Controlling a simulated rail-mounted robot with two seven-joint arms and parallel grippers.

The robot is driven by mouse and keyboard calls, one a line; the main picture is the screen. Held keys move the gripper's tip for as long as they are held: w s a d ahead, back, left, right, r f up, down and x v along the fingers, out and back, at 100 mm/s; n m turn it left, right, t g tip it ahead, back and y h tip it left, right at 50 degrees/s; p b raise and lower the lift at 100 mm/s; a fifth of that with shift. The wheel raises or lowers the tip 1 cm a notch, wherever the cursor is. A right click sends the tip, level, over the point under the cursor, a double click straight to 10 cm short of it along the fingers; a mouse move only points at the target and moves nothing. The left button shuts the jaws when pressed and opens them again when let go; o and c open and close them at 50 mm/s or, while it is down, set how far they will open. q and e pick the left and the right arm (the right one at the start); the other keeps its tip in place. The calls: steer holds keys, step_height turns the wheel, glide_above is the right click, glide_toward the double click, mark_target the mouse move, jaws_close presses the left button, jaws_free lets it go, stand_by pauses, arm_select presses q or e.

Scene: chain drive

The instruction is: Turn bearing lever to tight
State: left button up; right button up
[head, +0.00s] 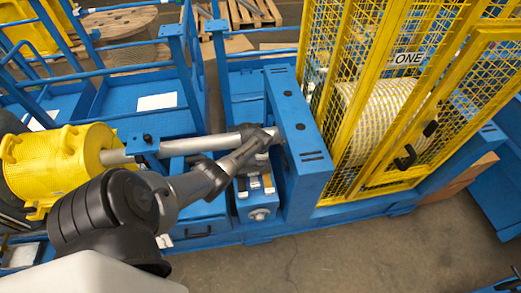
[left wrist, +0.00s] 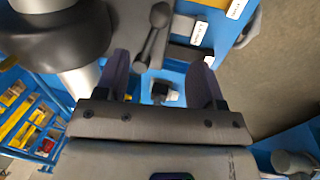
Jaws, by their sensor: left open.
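A dark grey lever (left wrist: 151,38) with a round knob shows in the left wrist view, on a blue surface beside plates with small white labels (left wrist: 198,34). I take it for the bearing lever. My left gripper (left wrist: 161,66) is open and empty, its two dark fingers apart. The lever's lower end lies in the gap seen between the fingertips; I cannot tell whether they touch it. In the head view my left arm reaches to the blue bearing housing (head: 300,145), and its hand hides the lever there. My right gripper is not in view.
A shaft (head: 195,146) runs from a yellow ribbed drum (head: 82,152) to the housing, close to my left arm. A yellow mesh cage (head: 345,80) stands right of the housing. Blue railings (head: 185,65) rise behind. Grey floor (head: 330,240) in front is clear.

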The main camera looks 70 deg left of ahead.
arm_select(q)
steer(key=shift+d+r+p, duration=0.2)
steer(key=shift+r+p, duration=0.15)
steer(key=shift+r, duration=0.7)
